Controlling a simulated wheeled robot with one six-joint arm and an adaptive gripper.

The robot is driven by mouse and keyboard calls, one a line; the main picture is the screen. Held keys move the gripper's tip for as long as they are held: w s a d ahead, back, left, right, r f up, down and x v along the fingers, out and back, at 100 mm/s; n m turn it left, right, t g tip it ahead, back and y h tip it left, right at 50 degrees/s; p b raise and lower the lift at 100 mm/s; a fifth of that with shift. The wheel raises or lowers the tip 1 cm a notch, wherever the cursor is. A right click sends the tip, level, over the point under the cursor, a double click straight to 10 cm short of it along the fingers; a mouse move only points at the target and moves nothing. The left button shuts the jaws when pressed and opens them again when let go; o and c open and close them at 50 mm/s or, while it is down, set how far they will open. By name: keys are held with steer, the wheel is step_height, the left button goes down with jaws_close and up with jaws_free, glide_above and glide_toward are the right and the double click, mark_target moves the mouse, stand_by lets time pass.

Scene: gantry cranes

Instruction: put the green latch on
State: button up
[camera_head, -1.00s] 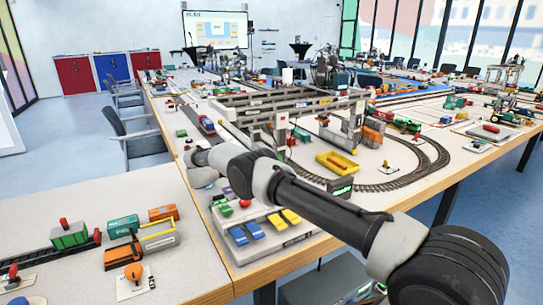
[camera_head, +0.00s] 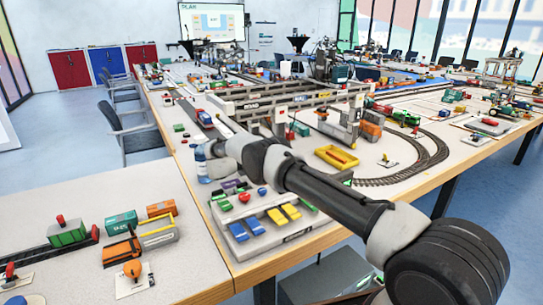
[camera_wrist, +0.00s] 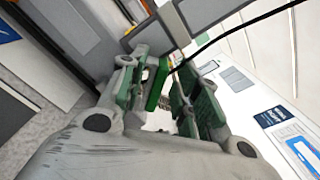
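My gripper (camera_wrist: 162,98) shows in the wrist view with dark green finger pads. Its fingers are drawn together around a bright green piece (camera_wrist: 156,84), which looks like the green latch; a narrow gap seems to show on its right side. Just beyond the fingertips, a grey beam-like structure (camera_wrist: 133,40) crosses the view; I cannot tell whether the green piece touches it. In the head view my arm reaches over the table toward the grey gantry crane (camera_head: 265,106), and the fingers are hidden or too small to make out.
A grey tray (camera_head: 292,238) with several coloured pieces lies below my arm. A yellow tray (camera_head: 336,157) and curved track (camera_head: 432,160) lie to the right. Toy wagons, including an orange one (camera_head: 161,208), stand on the near left table. A chair (camera_head: 130,130) stands beside the table.

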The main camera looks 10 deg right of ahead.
jaws_close()
steer(key=shift+w+f+n, duration=0.1)
steer(key=shift+n, duration=0.2)
steer(key=n, duration=0.1)
steer(key=w+f+n, duration=0.1)
steer(key=n, duration=0.1)
steer(key=shift+a, duration=0.2)
steer(key=shift+w+a+f+n, duration=0.1)
steer(key=shift+w+f+n, duration=0.1)
steer(key=shift+n, duration=0.35)
steer(key=shift+w+f+n, duration=0.1)
steer(key=shift+f+n, duration=0.05)
steer(key=shift+n, duration=0.4)
steer(key=shift+o, duration=0.2)
jaws_free()
